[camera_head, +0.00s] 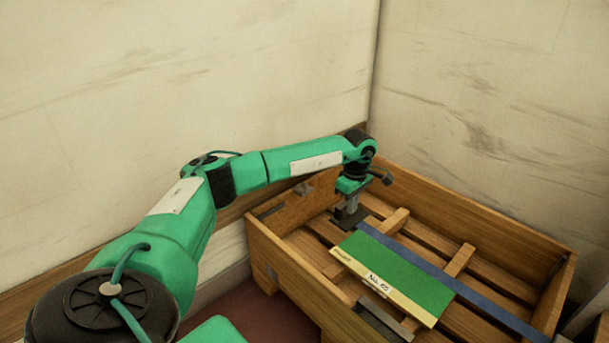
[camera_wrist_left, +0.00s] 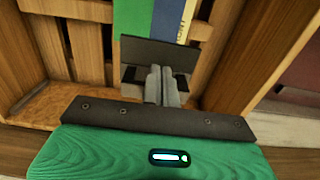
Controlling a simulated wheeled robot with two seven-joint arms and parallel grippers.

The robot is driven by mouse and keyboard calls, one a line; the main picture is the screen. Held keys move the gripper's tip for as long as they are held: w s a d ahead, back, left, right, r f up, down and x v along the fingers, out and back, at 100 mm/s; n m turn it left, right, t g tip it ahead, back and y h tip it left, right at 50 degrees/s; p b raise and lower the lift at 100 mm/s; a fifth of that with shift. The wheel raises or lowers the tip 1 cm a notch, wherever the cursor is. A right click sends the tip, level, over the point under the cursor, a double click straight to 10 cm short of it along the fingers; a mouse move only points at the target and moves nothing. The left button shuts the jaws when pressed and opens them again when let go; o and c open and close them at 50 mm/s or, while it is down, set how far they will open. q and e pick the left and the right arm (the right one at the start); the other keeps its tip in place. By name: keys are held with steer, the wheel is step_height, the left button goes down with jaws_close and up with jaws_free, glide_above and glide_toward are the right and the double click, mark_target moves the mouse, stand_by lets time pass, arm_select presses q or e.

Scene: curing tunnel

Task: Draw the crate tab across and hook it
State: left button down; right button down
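The wooden crate (camera_head: 300,279) stands in the corner with slats across its inside. A green panel (camera_head: 405,273) with a yellow, lettered edge and a blue strip (camera_head: 440,274) lies across it. My left gripper (camera_head: 348,208) is over the crate's far left part, pointing down. In the left wrist view its fingers (camera_wrist_left: 162,72) are close together at a dark grey plate-like tab (camera_wrist_left: 160,53) and look shut on it; the exact contact is hidden. A similar dark metal bracket (camera_head: 382,318) is at the crate's near side. My right gripper is not in view.
Pale scuffed walls (camera_head: 480,100) rise close behind the crate on both sides. The crate's wooden walls stand higher than the slats around my left gripper. Dark red floor (camera_head: 245,312) shows at the crate's near left.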

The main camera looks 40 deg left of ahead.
arm_select(q)
steer(key=a, duration=1.8)
steer(key=shift+w+a, duration=0.25)
steer(key=shift+a, duration=0.25)
steer(key=shift+d, duration=0.1)
